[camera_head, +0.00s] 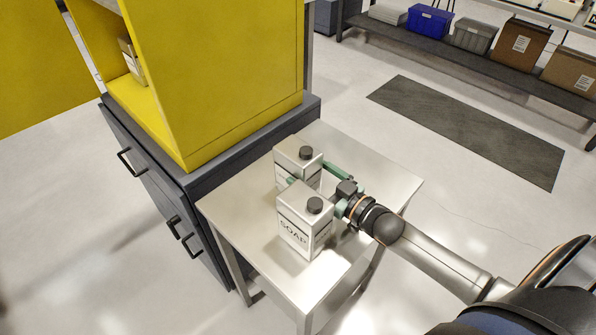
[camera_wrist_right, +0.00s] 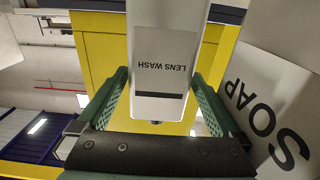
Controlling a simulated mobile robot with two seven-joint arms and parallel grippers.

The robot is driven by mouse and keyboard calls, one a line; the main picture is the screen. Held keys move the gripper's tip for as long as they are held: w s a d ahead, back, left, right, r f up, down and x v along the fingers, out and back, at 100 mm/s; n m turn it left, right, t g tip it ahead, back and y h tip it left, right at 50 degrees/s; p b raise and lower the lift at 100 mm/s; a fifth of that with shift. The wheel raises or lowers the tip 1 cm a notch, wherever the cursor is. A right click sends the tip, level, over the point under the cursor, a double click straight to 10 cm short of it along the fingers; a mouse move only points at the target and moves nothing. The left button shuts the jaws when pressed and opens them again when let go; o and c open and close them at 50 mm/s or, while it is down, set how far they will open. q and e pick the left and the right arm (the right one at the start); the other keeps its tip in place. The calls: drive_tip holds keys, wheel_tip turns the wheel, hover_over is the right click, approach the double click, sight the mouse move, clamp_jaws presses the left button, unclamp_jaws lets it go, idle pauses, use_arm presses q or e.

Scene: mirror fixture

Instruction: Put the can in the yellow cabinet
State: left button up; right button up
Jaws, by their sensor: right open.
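Two white-grey cans with dark caps stand upright on a small metal table (camera_head: 240,200). The back can (camera_head: 288,153) is labelled LENS WASH in the right wrist view (camera_wrist_right: 165,45). The front can (camera_head: 291,232) is labelled SOAP and also shows at the right of the wrist view (camera_wrist_right: 285,115). My right gripper (camera_head: 308,172) is open, its green fingers on either side of the LENS WASH can with gaps visible in the wrist view (camera_wrist_right: 160,85). One finger lies between the two cans. The yellow cabinet (camera_head: 215,70) stands open-fronted at left. My left gripper is not in view.
A similar can (camera_head: 132,62) stands inside the cabinet. The cabinet rests on a dark drawer unit (camera_head: 150,165) beside the table. A dark mat (camera_head: 465,125) lies on the floor. A shelf (camera_head: 500,70) with bins and boxes is at the back right.

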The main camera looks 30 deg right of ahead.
drive_tip(key=x, duration=0.4)
clamp_jaws()
drive_tip(key=shift+w+r, duration=0.1)
drive_tip(key=shift+r, duration=0.15)
idle(0.8)
